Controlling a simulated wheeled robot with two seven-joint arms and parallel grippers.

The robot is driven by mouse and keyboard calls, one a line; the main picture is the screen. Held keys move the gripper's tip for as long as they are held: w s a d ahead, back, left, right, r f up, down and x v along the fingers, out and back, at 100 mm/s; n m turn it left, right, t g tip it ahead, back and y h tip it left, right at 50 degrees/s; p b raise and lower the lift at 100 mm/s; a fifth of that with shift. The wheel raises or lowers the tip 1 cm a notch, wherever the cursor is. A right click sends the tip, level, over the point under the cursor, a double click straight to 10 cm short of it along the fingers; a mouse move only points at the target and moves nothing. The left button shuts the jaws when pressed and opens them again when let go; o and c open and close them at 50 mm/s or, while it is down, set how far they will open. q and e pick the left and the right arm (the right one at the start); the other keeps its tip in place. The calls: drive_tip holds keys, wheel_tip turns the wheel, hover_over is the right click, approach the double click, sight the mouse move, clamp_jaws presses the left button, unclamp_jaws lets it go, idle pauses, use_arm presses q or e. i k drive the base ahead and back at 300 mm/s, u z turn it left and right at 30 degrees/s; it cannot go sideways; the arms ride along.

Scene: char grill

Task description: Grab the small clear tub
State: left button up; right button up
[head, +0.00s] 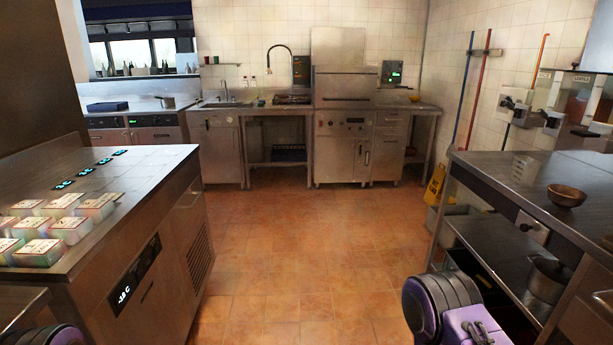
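Several small whitish tubs or boxes (40,252) with printed tops stand grouped on the left steel counter, some cut off by the left edge of the picture. I cannot tell whether any of them is the small clear tub. A pale, see-through-looking shape (523,168) shows on the right steel counter; it may be a clear tub or a reflection. Parts of my arms show at the bottom left and bottom right corners, but neither gripper's fingers are in view.
The left counter (150,166) has a front display. The right counter (480,172) bears a brown bowl (566,196), with a pot (546,278) on the shelf below. A yellow floor sign (435,186) stands by it. The tiled floor (310,240) between is clear.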

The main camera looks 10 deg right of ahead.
sight(525, 170)
drive_tip(key=z, duration=0.25)
drive_tip(key=i, duration=1.6)
drive_tip(key=z, duration=1.5)
drive_tip(key=i, duration=1.1)
drive_tip(key=z, duration=1)
